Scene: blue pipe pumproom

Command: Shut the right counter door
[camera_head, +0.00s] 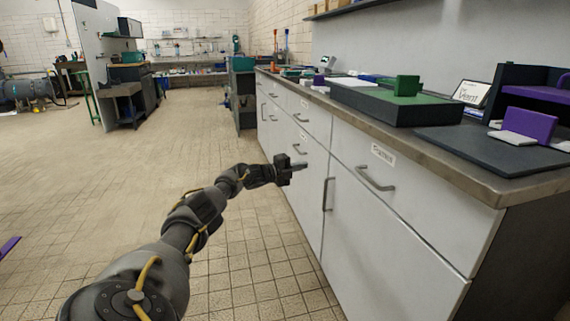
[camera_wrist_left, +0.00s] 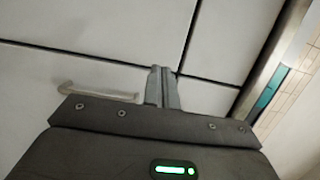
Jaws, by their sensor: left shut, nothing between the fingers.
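The right counter door (camera_head: 385,245) is a white panel under the labelled drawer, with a grey upright handle (camera_head: 328,194) near its left edge. It looks flush with the counter front, with only thin dark seams around it. My left gripper (camera_head: 302,167) is shut and empty, in front of the white fronts just left of that handle. In the left wrist view, the shut fingers (camera_wrist_left: 163,88) point at white panels with dark seams. A pale handle (camera_wrist_left: 97,92) lies left of them; I cannot tell which one. Contact with a panel cannot be told. My right gripper is out of view.
The counter top (camera_head: 440,160) holds a dark tray with a green block (camera_head: 407,86), a dark mat and purple pieces (camera_head: 528,124). A drawer handle (camera_head: 375,180) sticks out above the door. The tiled floor (camera_head: 250,260) left of the counter is clear.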

